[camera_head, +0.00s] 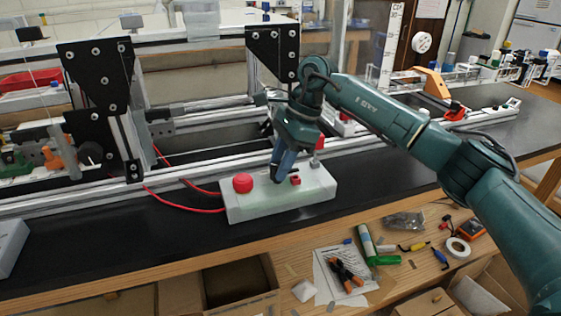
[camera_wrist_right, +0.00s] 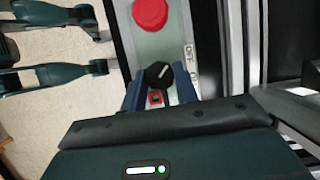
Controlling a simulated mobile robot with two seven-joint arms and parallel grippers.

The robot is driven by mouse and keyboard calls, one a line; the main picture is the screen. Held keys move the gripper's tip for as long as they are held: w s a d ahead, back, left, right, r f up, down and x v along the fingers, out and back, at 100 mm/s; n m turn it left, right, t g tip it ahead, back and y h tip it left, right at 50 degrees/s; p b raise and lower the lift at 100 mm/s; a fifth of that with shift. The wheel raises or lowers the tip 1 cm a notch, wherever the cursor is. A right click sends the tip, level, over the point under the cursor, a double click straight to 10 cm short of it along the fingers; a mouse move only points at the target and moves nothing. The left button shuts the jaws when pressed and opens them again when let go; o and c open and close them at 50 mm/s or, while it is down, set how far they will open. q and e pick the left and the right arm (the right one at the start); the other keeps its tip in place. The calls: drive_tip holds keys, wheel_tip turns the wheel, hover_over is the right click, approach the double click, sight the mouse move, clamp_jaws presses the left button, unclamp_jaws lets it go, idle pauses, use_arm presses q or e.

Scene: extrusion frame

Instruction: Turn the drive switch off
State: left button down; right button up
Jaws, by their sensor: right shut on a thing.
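The drive switch, a black knob (camera_wrist_right: 158,75) with a white pointer line, sits on the pale control box (camera_head: 252,207). In the right wrist view the pointer slants up and right; OFF and ON labels are printed to its right. My right gripper (camera_head: 280,172) reaches down onto the top of the box. Its two blue fingers (camera_wrist_right: 159,90) are shut on the knob from both sides. In the head view the fingers hide most of the knob. My left gripper is in neither view.
A red mushroom button (camera_head: 243,183) stands on the box left of my fingers, and a small red switch (camera_head: 295,180) just right. Red cables (camera_head: 185,203) leave the box leftward. Aluminium rails (camera_head: 90,195) run behind it. Tools and paper (camera_head: 345,275) lie on the lower wooden surface.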

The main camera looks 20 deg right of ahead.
drive_tip(key=o, duration=1)
drive_tip(key=v, duration=1.3)
drive_tip(key=shift+r, duration=0.1)
